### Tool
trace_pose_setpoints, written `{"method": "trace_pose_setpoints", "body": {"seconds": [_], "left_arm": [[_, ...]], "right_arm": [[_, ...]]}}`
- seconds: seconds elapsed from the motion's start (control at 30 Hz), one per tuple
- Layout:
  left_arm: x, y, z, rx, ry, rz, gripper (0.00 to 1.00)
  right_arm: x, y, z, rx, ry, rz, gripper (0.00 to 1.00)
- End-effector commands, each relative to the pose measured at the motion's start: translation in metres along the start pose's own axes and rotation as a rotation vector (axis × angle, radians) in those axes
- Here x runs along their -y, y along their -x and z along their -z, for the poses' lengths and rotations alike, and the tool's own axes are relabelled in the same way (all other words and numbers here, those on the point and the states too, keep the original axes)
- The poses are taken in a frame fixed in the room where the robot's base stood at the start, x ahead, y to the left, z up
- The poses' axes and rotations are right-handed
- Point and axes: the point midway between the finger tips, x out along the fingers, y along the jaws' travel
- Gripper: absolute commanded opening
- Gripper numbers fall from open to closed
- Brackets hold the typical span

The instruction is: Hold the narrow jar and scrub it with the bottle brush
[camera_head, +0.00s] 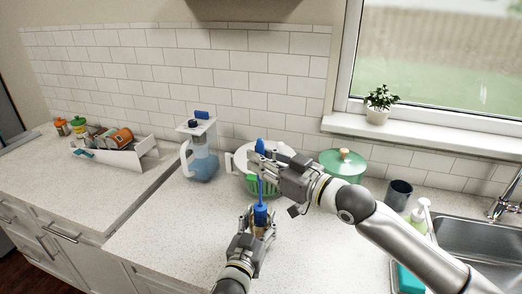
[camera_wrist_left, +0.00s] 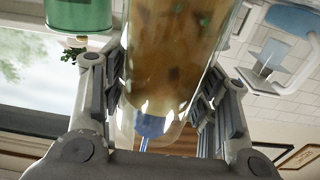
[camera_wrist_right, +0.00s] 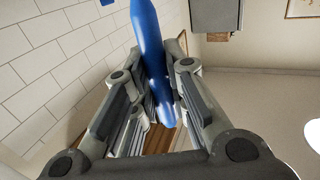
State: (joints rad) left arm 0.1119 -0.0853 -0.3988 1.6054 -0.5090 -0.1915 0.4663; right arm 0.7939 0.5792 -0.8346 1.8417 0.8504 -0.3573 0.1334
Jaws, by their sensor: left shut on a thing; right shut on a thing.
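The narrow jar (camera_wrist_left: 172,55) is clear glass with brown grime inside, and it fills the middle of the left wrist view. My left gripper (camera_head: 260,224) is shut around the jar above the counter. The bottle brush has a blue handle (camera_wrist_right: 153,50) and a blue head (camera_head: 260,213). My right gripper (camera_head: 262,168) is shut on the handle above the jar, with the brush pointing down. The brush head is at the jar's mouth; how deep it reaches is unclear. Blue also shows near the jar's end in the left wrist view (camera_wrist_left: 149,126).
A pitcher of blue liquid (camera_head: 203,165) stands behind to the left. A green pot (camera_head: 343,163), grey cup (camera_head: 399,194) and soap bottle (camera_head: 419,214) stand right, by the sink (camera_head: 470,246). A white rack (camera_head: 120,158) is far left. The counter's front left is clear.

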Motion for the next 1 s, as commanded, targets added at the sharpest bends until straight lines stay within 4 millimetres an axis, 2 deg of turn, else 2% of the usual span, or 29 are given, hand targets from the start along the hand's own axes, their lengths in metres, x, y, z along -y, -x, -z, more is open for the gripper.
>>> {"method": "trace_pose_setpoints", "body": {"seconds": [0.6,1.0], "left_arm": [[0.0,0.0,0.0,0.0,0.0,0.0,0.26],[0.0,0.0,0.0,0.0,0.0,0.0,0.26]], "right_arm": [[0.0,0.0,-0.056,0.002,0.0,-0.001,0.0],[0.0,0.0,-0.073,0.0,0.0,-0.001,0.0]]}}
